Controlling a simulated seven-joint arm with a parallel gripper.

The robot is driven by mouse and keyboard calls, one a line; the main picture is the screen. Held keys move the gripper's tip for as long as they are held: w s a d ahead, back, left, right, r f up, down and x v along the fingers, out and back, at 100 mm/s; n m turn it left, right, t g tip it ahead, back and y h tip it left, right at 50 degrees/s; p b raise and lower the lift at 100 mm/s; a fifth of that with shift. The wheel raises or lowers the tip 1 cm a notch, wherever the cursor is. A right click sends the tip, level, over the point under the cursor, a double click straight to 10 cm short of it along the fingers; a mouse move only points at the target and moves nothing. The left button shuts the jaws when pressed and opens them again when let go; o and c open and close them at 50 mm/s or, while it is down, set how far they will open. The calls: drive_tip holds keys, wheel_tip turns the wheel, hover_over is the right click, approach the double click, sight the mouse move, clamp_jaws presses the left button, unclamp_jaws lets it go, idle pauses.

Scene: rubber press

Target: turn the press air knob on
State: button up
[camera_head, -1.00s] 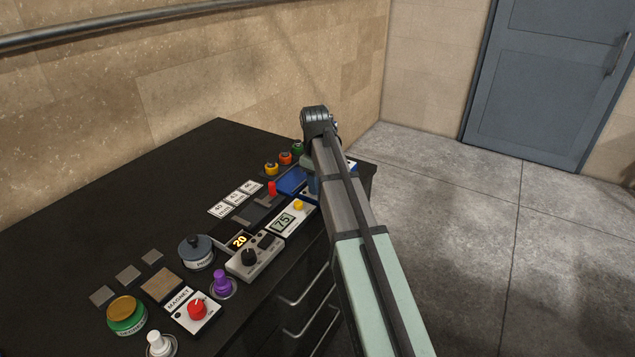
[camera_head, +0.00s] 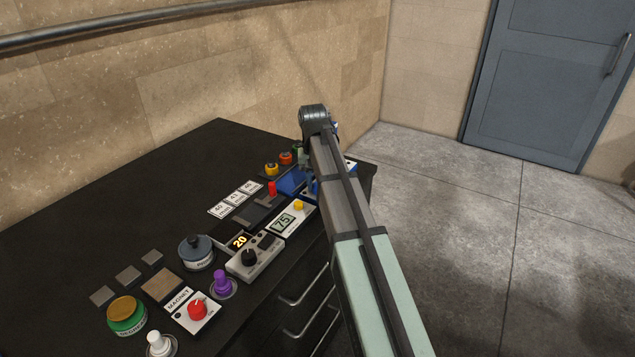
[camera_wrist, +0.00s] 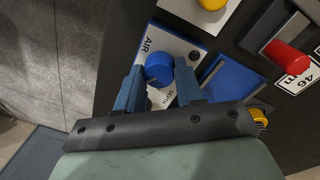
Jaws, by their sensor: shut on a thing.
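The round blue air knob (camera_wrist: 159,68) sits on a white plate marked AIR (camera_wrist: 185,48) in the wrist view. My gripper (camera_wrist: 158,75) has one blue finger on each side of the knob and is shut on it. Part of the plate's lower lettering is hidden or too small to read. In the head view my arm covers most of the knob and the gripper, at the far right end of the black bench (camera_head: 120,200).
A blue pad (camera_wrist: 232,78) lies right of the plate. A red knob (camera_wrist: 287,57) and a yellow knob (camera_wrist: 211,4) are near. In the head view, red, yellow and purple controls line the bench's front. Open floor (camera_head: 480,240) lies to the right.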

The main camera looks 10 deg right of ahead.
sight(315, 184)
drive_tip(key=shift+m, duration=2.3)
drive_tip(key=o, duration=1)
drive_tip(key=shift+o, duration=0.2)
drive_tip(key=shift+r, duration=0.1)
wheel_tip(315, 184, up, 14)
drive_tip(key=shift+w+a, duration=0.25)
drive_tip(key=shift+a, duration=0.05)
